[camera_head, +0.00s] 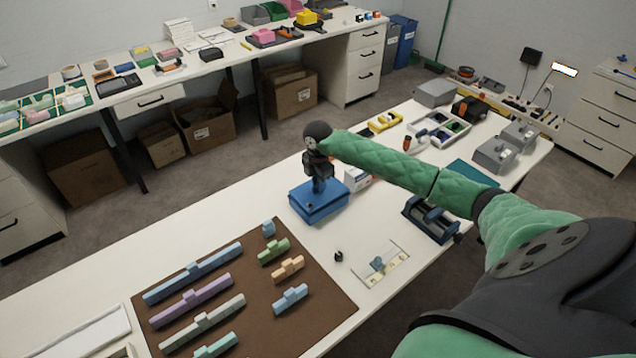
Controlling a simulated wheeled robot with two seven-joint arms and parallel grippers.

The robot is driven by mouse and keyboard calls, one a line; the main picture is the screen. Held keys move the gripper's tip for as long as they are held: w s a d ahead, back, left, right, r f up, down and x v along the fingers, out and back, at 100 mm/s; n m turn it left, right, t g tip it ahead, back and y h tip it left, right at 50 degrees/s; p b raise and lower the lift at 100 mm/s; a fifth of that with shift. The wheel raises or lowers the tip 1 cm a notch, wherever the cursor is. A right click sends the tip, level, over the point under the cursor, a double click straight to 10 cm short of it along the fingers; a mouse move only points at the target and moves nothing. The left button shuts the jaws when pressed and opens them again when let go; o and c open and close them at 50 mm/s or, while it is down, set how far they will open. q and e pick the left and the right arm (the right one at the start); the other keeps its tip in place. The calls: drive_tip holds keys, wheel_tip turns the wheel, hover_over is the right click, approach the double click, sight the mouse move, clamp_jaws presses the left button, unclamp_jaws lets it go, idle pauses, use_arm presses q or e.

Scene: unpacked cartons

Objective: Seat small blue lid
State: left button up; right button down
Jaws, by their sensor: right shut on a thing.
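A blue box (322,212) stands on the white worktable, left of its middle. The small blue lid (303,193) appears as a flat blue top over the box, with a raised blue grip in its middle. My right gripper (319,180) points down from above and is shut on this grip. The lid looks on or very close to the box rim. I cannot tell whether a gap is left between them. The gripper hides part of the lid's far side. My left gripper is not in view.
A brown mat (255,320) with several coloured handled blocks lies at front left. A small white box (357,179) stands just right of the blue box. A dark blue rack (432,220) and a clear plate (381,264) lie nearby. Bare table lies left of the box.

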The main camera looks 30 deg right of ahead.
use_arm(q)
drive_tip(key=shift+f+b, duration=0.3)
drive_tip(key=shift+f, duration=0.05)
use_arm(e)
drive_tip(key=shift+f, duration=0.55)
drive_tip(key=c, duration=1.4)
unclamp_jaws()
drive_tip(key=shift+r, duration=0.1)
wheel_tip(320, 180, up, 6)
drive_tip(key=b, duration=0.3)
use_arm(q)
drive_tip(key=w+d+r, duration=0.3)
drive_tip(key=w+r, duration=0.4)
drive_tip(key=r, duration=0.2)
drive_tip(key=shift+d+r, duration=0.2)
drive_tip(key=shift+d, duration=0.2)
use_arm(e)
drive_tip(key=shift+r, duration=0.8)
